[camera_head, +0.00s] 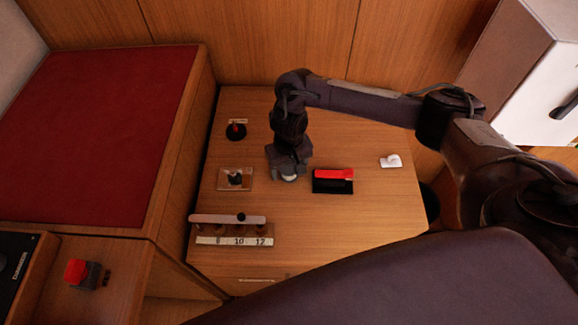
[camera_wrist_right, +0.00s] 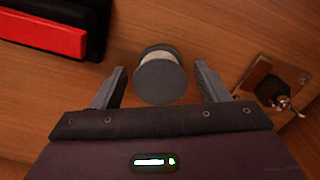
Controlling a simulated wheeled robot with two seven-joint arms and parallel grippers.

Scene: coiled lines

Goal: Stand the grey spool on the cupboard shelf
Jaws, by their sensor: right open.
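The grey spool (camera_wrist_right: 160,82) has grey round ends and a pale winding. It stands on the wooden counter (camera_head: 385,215). In the right wrist view it is between the two fingers of my right gripper (camera_wrist_right: 160,73), with a gap on each side. In the head view the gripper (camera_head: 287,168) hangs over the spool (camera_head: 289,178) and hides most of it. The gripper is open. A cupboard with a white front (camera_head: 540,95) and dark handle is at the upper right; its shelf does not show. My left gripper is not in view.
Right of the spool lies a black block with a red top (camera_head: 333,180), and beyond it a small white item (camera_head: 390,161). Left are a metal plate with a dark knob (camera_head: 235,179) and a black-and-red knob (camera_head: 236,131). A numbered rack (camera_head: 235,240) is nearer.

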